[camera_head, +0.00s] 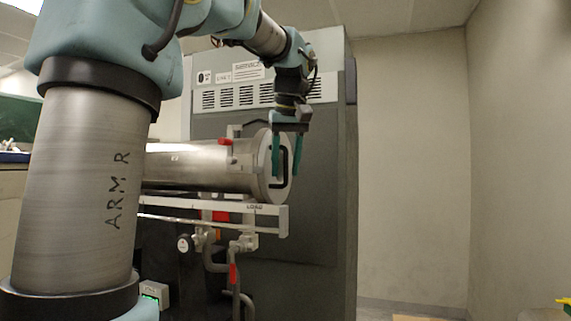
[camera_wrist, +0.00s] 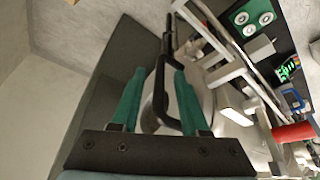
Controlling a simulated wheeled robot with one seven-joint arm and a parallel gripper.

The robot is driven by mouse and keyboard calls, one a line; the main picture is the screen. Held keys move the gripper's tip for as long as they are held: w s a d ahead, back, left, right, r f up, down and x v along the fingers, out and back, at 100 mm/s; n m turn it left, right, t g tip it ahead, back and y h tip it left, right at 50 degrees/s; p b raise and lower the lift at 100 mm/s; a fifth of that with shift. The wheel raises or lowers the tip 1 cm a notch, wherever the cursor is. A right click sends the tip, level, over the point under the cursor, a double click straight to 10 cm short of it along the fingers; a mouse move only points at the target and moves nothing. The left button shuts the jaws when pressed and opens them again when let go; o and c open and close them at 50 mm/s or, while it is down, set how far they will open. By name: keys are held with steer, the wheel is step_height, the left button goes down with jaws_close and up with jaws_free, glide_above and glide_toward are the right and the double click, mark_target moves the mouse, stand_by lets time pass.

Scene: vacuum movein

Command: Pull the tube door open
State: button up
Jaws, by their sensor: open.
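The steel tube (camera_head: 200,168) lies level, and its round door (camera_head: 268,190) closes the end facing right. A black bar handle (camera_head: 284,168) is on the door face. My gripper (camera_head: 285,174) points down at the door, its two teal fingers apart on either side of the handle. In the wrist view, the handle (camera_wrist: 160,100) runs between the open fingers of my gripper (camera_wrist: 160,74), and the pale door (camera_wrist: 230,108) shows behind them. I cannot tell whether either finger touches the handle. The door looks shut.
White rails (camera_head: 215,206) run under the tube, with valves and pipes (camera_head: 240,245) below. A tall grey cabinet (camera_head: 310,225) stands close behind. The floor and wall to the right look mostly clear. A yellow object (camera_head: 564,301) is at the lower right edge.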

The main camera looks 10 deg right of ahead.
jaws_close()
stand_by(0.3)
stand_by(1.1)
